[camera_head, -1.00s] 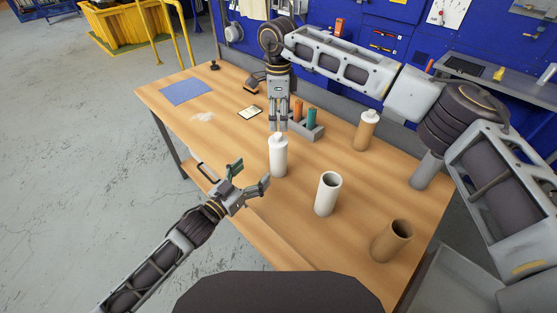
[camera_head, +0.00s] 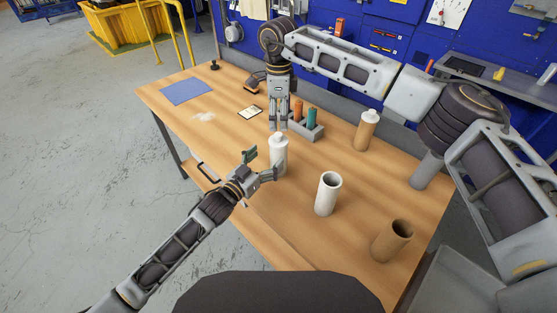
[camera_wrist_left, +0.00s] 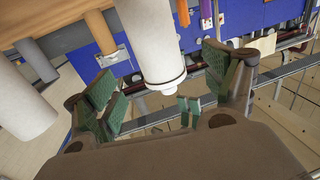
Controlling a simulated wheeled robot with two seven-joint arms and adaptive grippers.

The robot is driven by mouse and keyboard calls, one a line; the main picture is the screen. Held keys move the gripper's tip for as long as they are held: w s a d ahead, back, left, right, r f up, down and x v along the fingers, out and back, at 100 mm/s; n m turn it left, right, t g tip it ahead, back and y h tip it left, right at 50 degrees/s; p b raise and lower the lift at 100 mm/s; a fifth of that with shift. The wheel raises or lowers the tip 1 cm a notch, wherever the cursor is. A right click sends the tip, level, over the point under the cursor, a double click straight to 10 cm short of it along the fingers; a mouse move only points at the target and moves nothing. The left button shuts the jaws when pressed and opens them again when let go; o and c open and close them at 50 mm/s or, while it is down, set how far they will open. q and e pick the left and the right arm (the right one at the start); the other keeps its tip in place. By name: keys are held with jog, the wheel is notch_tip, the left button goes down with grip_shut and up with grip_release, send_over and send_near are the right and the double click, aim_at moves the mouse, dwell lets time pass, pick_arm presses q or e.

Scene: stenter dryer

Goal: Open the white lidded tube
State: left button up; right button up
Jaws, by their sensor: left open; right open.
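The white lidded tube (camera_head: 279,158) stands upright on the table, with a small white cap on top. My left gripper (camera_head: 262,166) is open beside its left side, with one finger toward the far side and one toward the near side. In the left wrist view the tube (camera_wrist_left: 148,42) appears inverted, between and beyond the open green-padded fingers (camera_wrist_left: 165,90); I cannot tell whether they touch it. My right gripper (camera_head: 279,126) points down just above and behind the cap, and is open.
A white open tube (camera_head: 327,196) and a brown open tube (camera_head: 390,242) stand to the right. A brown lidded tube (camera_head: 367,133) stands farther back. A grey holder (camera_head: 309,132) with orange and green cylinders is behind. A blue sheet (camera_head: 186,91) lies on the far-left table (camera_head: 235,205).

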aim_at(273, 152)
pick_arm(q)
jog(key=shift+x, duration=3.2)
jog(key=c, duration=1.6)
jog(key=shift+c, duration=0.3)
pick_arm(e)
jog(key=c, duration=0.5)
jog(key=shift+r, duration=0.25)
jog(key=shift+c, duration=0.5)
jog(key=shift+r+m, duration=1.8)
jog(key=shift+r, duration=0.55)
jog(key=shift+f, duration=0.1)
jog(key=shift+f, duration=5.95)
